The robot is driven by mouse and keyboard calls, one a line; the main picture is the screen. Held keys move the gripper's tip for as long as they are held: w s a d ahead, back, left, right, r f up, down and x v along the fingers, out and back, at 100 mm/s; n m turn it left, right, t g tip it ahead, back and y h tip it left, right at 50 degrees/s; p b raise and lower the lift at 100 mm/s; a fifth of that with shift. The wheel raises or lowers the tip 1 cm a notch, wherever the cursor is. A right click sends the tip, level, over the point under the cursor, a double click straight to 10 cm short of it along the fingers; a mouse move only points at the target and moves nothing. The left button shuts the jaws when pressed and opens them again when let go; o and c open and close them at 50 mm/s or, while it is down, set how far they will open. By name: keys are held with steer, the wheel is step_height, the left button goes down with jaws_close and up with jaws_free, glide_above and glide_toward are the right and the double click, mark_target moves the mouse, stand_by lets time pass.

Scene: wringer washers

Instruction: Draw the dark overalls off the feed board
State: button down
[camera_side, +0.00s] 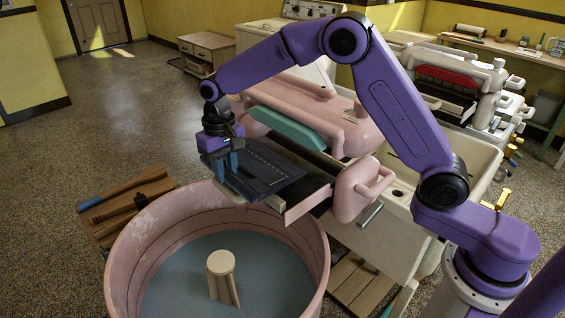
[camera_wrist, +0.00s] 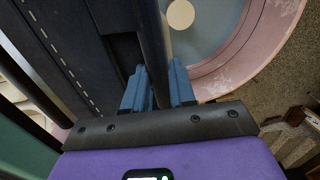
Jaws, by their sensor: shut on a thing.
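The dark overalls (camera_side: 262,172) are dark navy cloth with a pale stitch line, spread over the feed board (camera_side: 307,206) in front of the pink wringer (camera_side: 320,108). My gripper (camera_side: 228,170) points down at the overalls' left end, above the far rim of the pink tub. In the wrist view, the blue fingers (camera_wrist: 158,88) are shut on a dark fold of the overalls (camera_wrist: 152,35) between them. More overalls cloth with a dashed stitch line fills the left of that view. The exact grip depth is hidden.
The round pink tub (camera_side: 118,258) stands below, holding water and a pale wooden stool-like piece (camera_side: 221,265). A slatted wooden stand (camera_side: 103,225) with tools is left of it. Open floor lies left.

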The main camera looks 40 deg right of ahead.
steer(key=shift+r, duration=4.25)
